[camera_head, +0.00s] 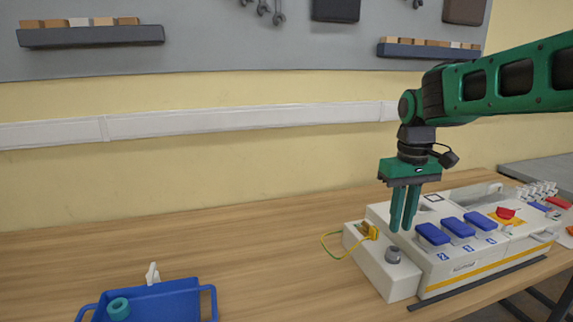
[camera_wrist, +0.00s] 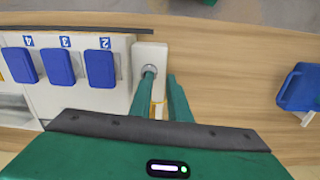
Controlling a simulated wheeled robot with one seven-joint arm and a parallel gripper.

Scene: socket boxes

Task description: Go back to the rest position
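My gripper (camera_head: 401,229) hangs pointing down above the left end of the white socket box. Its two green fingers stand a little apart with nothing visible between them. In the wrist view the fingers of my gripper (camera_wrist: 161,75) also show a gap. Below the fingertips is a grey round knob (camera_head: 393,255) on a small white box (camera_head: 375,267), apart from them in the head view. A yellow plug (camera_head: 371,232) with a yellow-green cable sits at the back of the small box.
The white socket box (camera_head: 465,265) has several blue lids (camera_head: 457,227), which look closed, and a red switch (camera_head: 505,213). A blue tray (camera_head: 160,300) with a teal ring (camera_head: 118,308) stands at front left. The wooden table (camera_head: 250,240) between them is clear.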

